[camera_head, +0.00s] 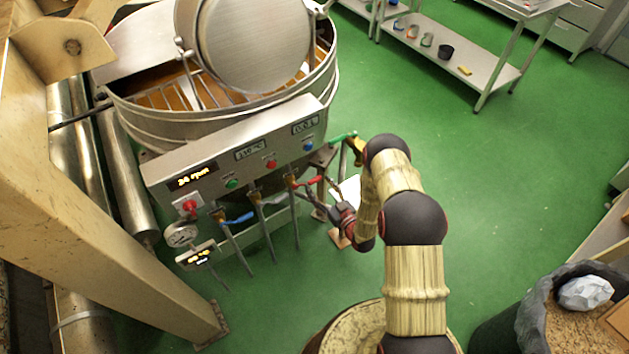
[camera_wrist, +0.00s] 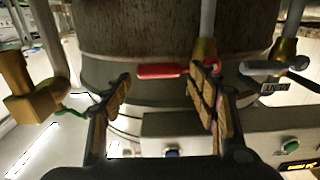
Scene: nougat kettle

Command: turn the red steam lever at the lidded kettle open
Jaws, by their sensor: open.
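The lidded kettle (camera_head: 220,115) stands at the upper left in the head view, with a slanted control panel (camera_head: 235,155) on its front. The red steam lever (camera_head: 309,182) sticks out from a brass valve below the panel's right end. In the wrist view the red lever (camera_wrist: 162,71) lies roughly level between my finger tips, its right end running to a brass valve (camera_wrist: 204,50) by the right finger. My gripper (camera_head: 327,190) is open around the lever's line; in the wrist view the gripper (camera_wrist: 163,85) holds nothing. I cannot tell whether a finger touches the lever.
A blue lever (camera_head: 238,218) on another valve stands to the left, and a green lever (camera_head: 343,136) to the right. Pipes and a gauge (camera_head: 181,235) hang below the panel. A beige beam (camera_head: 110,190) crosses the left.

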